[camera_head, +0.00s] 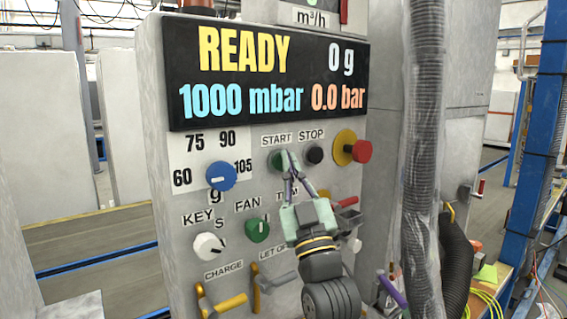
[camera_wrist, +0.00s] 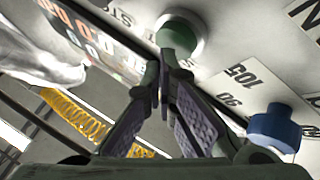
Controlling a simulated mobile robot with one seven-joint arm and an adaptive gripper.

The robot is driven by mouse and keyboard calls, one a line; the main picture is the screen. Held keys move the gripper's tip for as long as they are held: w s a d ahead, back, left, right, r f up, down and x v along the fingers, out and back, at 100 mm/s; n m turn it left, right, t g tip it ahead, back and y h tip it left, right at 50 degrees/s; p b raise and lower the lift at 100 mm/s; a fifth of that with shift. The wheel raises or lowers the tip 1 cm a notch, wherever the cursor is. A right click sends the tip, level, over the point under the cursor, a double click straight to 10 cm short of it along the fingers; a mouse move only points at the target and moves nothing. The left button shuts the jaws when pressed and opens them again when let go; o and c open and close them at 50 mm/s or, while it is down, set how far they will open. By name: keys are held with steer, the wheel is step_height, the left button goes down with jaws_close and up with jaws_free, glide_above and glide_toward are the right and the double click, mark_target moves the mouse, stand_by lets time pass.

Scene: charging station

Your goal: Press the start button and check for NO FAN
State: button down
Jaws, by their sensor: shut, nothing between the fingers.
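The start button (camera_head: 275,159) is a green round button under the START label on the grey panel (camera_head: 180,260). My gripper (camera_head: 287,154) is shut and empty, with its fingertips at the right part of the start button. In the wrist view the fingertips (camera_wrist: 166,60) overlap the green start button (camera_wrist: 179,30); I cannot tell whether they touch it. The display (camera_head: 265,75) reads READY, 0 g, 1000 mbar and 0.0 bar. It shows no NO FAN text. The green FAN knob (camera_head: 257,230) sits left of my wrist.
Right of the start button are the black stop button (camera_head: 314,154) and a red button on yellow (camera_head: 361,151). A blue dial (camera_head: 220,176) and white key knob (camera_head: 208,246) are to the left. A grey hose (camera_head: 423,150) hangs at the right.

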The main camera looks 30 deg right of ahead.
steer(key=shift+w, duration=0.45)
stand_by(0.3)
stand_by(0.3)
steer(key=shift+s+b, duration=0.7)
steer(key=shift+s, duration=0.15)
steer(key=shift+s+d+b, duration=0.2)
steer(key=shift+s+b, duration=0.35)
steer(key=shift+s, duration=0.7)
steer(key=shift+s+d+b, duration=0.2)
steer(key=shift+s+b, duration=0.35)
steer(key=shift+s, duration=0.7)
steer(key=shift+f, duration=0.1)
